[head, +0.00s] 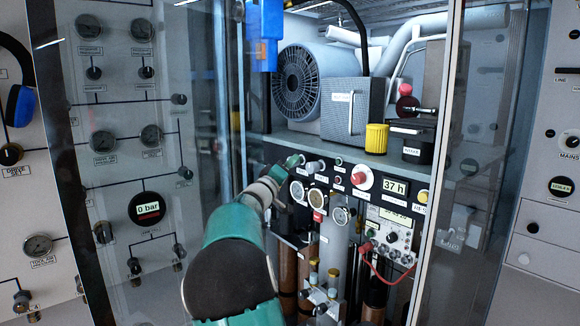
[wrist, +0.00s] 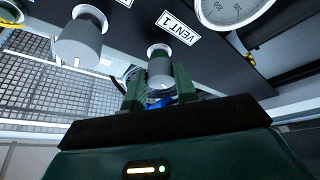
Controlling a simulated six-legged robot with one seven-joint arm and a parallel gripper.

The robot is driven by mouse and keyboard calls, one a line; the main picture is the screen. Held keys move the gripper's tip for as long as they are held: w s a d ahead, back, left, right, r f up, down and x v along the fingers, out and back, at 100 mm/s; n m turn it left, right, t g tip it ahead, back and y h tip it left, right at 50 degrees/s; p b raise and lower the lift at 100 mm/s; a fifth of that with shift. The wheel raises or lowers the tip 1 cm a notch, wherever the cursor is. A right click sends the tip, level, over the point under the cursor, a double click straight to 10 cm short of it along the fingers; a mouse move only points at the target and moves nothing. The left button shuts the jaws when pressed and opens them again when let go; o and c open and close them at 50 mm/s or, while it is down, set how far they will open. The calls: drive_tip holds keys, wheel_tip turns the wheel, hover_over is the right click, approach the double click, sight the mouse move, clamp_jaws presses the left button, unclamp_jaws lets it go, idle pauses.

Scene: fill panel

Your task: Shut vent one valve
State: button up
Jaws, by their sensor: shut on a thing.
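The lower part of the knob is between the fingers and partly hidden. In the head view my gripper (head: 292,162) is at the upper left of the instrument panel, and the knob cannot be made out there.
Another grey knob (wrist: 80,38) sits left of the valve in the wrist view, and a round gauge (wrist: 232,8) is at upper right. In the head view, a shelf above the panel holds a grey box (head: 350,105) and a yellow cap (head: 377,138). Glass doors (head: 200,130) flank the opening.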

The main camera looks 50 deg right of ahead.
drive_tip(key=shift+f+m, duration=0.15)
drive_tip(key=shift+m, duration=0.15)
drive_tip(key=o, duration=1)
drive_tip(key=shift+c, duration=0.2)
drive_tip(key=w+v, duration=0.1)
drive_tip(key=v, duration=1.2)
drive_tip(key=shift+s+a, duration=0.4)
